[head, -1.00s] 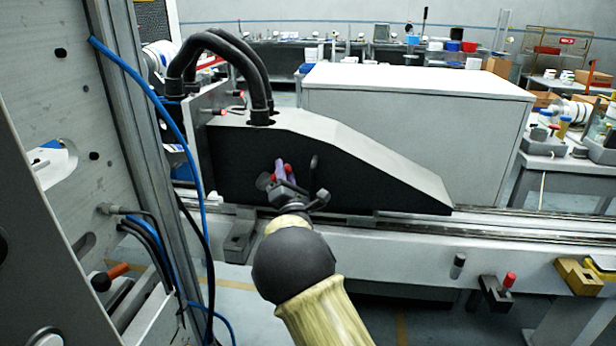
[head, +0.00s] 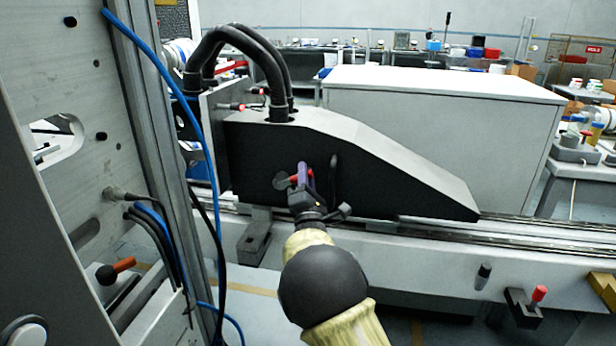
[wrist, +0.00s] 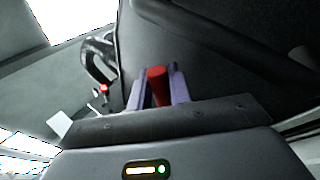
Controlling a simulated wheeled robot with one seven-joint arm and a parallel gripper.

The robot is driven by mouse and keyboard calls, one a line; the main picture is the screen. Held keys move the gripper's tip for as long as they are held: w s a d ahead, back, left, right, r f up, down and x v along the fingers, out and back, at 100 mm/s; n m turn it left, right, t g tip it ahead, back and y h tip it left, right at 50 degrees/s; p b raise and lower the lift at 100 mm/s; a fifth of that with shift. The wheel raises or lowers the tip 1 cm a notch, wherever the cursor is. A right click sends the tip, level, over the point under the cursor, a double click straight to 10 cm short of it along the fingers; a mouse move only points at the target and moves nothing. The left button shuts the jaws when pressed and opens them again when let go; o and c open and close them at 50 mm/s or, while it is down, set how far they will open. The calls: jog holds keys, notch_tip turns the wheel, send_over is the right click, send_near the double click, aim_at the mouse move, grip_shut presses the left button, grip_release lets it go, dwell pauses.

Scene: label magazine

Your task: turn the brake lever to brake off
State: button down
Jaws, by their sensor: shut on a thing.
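The brake lever (head: 294,178), with a red grip and a grey round hub at its left, is on the dark side face of the sloped machine cover. My gripper (head: 304,172) is at this lever, its purple fingers pointing up. In the wrist view the red grip (wrist: 157,88) stands between the two purple fingers of my gripper (wrist: 160,82), and they are shut on it. My gripper hides part of the lever in the head view. I cannot read any brake marking beside it.
A black loop handle (head: 333,176) is close to the right of my gripper on the machine cover (head: 400,185). Thick black hoses (head: 275,75) rise from the cover's top. A red-knobbed lever (head: 538,294) is on the rail front, lower right.

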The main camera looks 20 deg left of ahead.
jog(key=c, duration=1.3)
grip_release()
jog(key=shift+c, duration=0.2)
jog(key=v, duration=1.7)
jog(key=shift+s, duration=0.2)
